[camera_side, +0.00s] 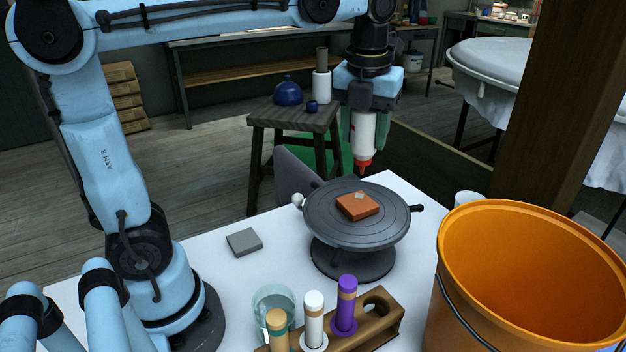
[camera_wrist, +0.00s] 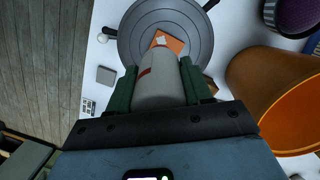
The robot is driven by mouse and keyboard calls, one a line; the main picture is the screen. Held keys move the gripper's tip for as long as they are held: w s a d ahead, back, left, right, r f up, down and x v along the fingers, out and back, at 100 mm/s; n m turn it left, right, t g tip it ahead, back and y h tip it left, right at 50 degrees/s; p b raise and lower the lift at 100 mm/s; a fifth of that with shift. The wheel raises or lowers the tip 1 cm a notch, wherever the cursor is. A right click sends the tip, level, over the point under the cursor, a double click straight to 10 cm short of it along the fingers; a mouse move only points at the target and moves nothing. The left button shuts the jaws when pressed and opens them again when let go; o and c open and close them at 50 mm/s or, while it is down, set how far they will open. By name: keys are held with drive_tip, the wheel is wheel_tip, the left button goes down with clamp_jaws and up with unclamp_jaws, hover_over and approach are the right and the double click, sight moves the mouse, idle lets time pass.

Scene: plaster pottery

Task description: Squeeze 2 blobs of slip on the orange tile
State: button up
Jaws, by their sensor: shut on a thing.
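The orange tile (camera_side: 358,208) lies flat on the round grey turntable (camera_side: 322,217); in the wrist view the tile (camera_wrist: 175,45) is partly hidden by the bottle. One small pale patch of slip (camera_side: 360,196) shows on its top, near the far edge. My gripper (camera_side: 364,133) is shut on a white squeeze bottle (camera_side: 362,148) with a red nozzle (camera_side: 361,165). The bottle is upside down, nozzle pointing down, its tip apart from and above the tile. In the wrist view the bottle (camera_wrist: 160,82) sits between the green fingers, its nozzle hidden.
A grey tile (camera_side: 244,242) lies on the white table left of the turntable. A wooden rack (camera_side: 377,326) with three capped tubes and a glass jar (camera_side: 273,300) stand in front. A big orange bucket (camera_side: 450,290) is at right, a white cup (camera_side: 467,198) behind it.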

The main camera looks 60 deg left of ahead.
idle(0.4)
drive_tip(key=shift+s+d+f, duration=0.45)
drive_tip(key=shift+s+f, duration=0.05)
drive_tip(key=shift+f, duration=0.15)
drive_tip(key=shift+s+d+f, duration=0.4)
drive_tip(key=shift+s+f, duration=0.1)
drive_tip(key=shift+f, duration=0.2)
drive_tip(key=shift+s+d+f, duration=0.45)
drive_tip(key=shift+s+f, duration=0.05)
drive_tip(key=shift+f, duration=0.15)
drive_tip(key=c, duration=0.5)
